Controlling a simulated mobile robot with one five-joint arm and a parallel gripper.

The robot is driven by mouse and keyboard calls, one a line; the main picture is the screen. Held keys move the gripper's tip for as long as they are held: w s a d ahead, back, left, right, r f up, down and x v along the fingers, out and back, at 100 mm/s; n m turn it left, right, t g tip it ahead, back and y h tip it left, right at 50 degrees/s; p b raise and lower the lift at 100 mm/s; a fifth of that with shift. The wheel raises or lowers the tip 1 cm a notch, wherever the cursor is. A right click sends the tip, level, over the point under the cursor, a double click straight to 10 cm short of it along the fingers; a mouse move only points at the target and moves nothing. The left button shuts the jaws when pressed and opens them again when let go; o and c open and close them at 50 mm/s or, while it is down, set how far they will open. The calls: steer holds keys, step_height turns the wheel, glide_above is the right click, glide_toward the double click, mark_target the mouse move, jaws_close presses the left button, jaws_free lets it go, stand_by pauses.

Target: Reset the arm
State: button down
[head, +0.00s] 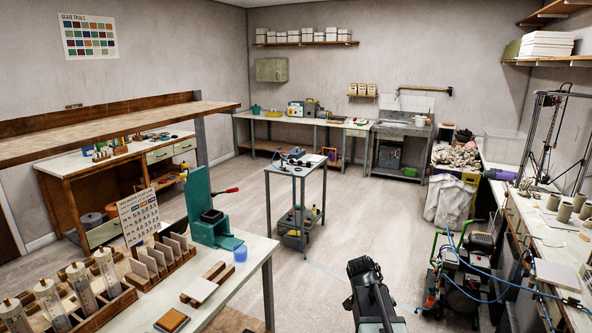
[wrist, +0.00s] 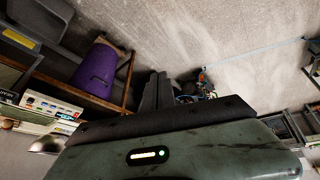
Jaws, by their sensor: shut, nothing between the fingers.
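My arm shows at the bottom of the head view, and its dark end with my gripper (head: 363,266) is above the open floor, right of the near bench. In the wrist view my gripper (wrist: 157,92) has its dark fingers together and nothing is held. The grey-green housing behind it fills the lower part of that view. The fingertips appear small and dark against the scene, and no contact with any object shows.
The near bench (head: 235,283) stands at the left. A small table (head: 296,171) stands ahead. A compressor with blue hoses (head: 465,270) is close on the right, before the right-hand bench (head: 556,256). A purple container (wrist: 96,66) shows in the wrist view. Floor between is clear.

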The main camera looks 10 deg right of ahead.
steer(key=s+a+n+y, duration=0.1)
steer(key=s+a+n, duration=0.2)
steer(key=a, duration=0.3)
steer(key=s+a+f+n+g+y, duration=0.1)
steer(key=s+a+n+y, duration=0.1)
steer(key=a+n, duration=0.3)
steer(key=s+a+f+n+y, duration=0.1)
steer(key=s+a+n+y, duration=0.1)
steer(key=s+a, duration=0.3)
steer(key=shift+a+f+n+g, duration=0.3)
steer(key=shift+a+n, duration=0.6)
steer(key=shift+a, duration=0.5)
